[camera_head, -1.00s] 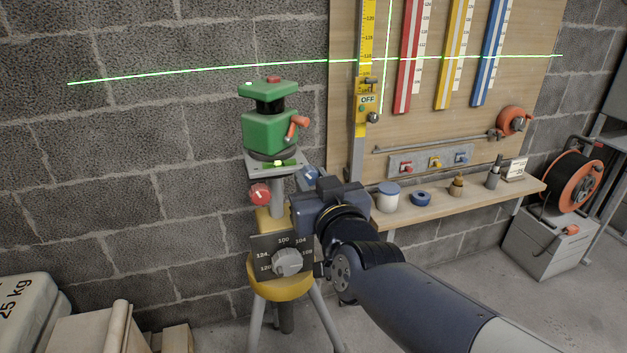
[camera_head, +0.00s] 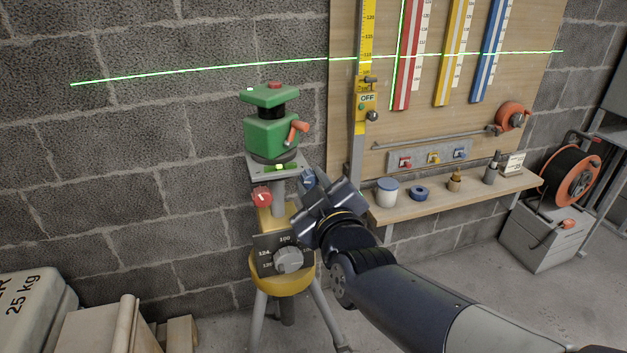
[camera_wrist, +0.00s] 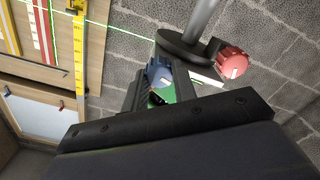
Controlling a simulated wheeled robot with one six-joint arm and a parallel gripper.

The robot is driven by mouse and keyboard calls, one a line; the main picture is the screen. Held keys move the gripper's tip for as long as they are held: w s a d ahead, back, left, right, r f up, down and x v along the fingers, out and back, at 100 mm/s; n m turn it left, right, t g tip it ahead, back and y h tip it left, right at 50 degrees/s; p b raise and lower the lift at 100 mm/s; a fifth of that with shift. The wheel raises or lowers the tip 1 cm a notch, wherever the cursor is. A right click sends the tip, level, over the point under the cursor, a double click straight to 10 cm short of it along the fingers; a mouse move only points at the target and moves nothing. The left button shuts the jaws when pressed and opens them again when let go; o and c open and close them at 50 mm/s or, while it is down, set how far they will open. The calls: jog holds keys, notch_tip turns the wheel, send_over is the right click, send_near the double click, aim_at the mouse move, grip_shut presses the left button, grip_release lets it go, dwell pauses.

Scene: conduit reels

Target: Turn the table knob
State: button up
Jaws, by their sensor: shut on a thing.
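A green laser level (camera_head: 272,132) sits on a small grey table plate on a yellow tripod (camera_head: 280,284). Under the plate are a red knob (camera_head: 261,197) on the left and a blue knob (camera_head: 308,178) on the right. My gripper (camera_head: 318,186) is at the blue knob, tilted. In the wrist view the blue knob (camera_wrist: 160,73) lies between the fingers of my gripper (camera_wrist: 161,88), which is shut on it; the red knob (camera_wrist: 232,64) is apart. A grey dial knob (camera_head: 288,260) is lower on the tripod. A bubble vial (camera_head: 281,167) shows on the plate.
A shelf (camera_head: 450,195) with a white jar (camera_head: 387,191) and small items is to the right. A yellow scale (camera_head: 366,45) and coloured strips hang on the board above. A cable reel (camera_head: 572,182) stands far right. A bag (camera_head: 32,308) is lower left.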

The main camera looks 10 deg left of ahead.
jog(key=shift+n, duration=0.4)
jog(key=o, duration=1)
jog(key=shift+p+v, duration=0.95)
jog(key=shift+v, duration=4.45)
jog(key=shift+a, duration=0.1)
